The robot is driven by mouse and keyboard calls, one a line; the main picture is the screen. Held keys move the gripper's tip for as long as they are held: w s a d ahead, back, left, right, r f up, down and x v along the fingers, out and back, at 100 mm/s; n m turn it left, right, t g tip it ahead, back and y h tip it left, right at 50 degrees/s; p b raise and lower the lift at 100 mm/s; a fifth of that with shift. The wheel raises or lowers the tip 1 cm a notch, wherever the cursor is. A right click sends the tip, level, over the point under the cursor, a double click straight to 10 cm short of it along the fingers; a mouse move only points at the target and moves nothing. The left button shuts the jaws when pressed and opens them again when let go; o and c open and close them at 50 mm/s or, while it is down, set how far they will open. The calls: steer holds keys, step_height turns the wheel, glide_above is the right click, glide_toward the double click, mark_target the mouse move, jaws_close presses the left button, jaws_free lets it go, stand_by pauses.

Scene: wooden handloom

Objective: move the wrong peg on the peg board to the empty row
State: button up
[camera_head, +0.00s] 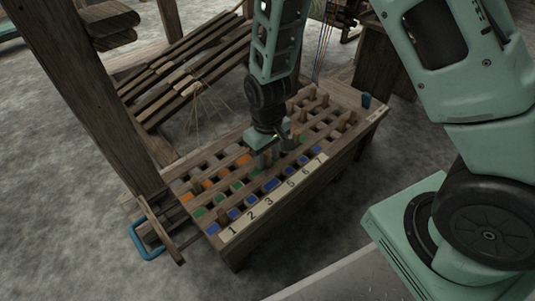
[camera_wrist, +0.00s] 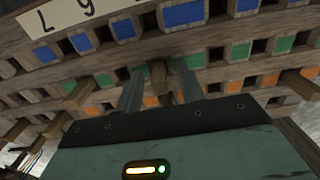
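The wooden peg board (camera_head: 325,172) has numbered columns and rows of square holes, some marked blue, green or orange. My gripper (camera_head: 270,160) is low over its middle, hiding some holes. In the wrist view, my gripper's (camera_wrist: 159,70) two fingers stand on either side of a wooden peg (camera_wrist: 160,82). The fingers look open, with a small gap on each side of the peg. The peg sits by the green-marked row. Other wooden pegs (camera_wrist: 78,96) stand in the board to the left and right. I cannot tell from these views which peg is wrong.
A number strip (camera_head: 272,198) runs along the near edge. Loom posts (camera_head: 95,95) and slanted slats (camera_head: 185,70) stand to the left and behind. A blue handle (camera_head: 148,247) juts out at lower left.

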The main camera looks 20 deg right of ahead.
step_height(320, 180, up, 17)
steer(key=p, duration=0.9)
steer(key=shift+r, duration=0.2)
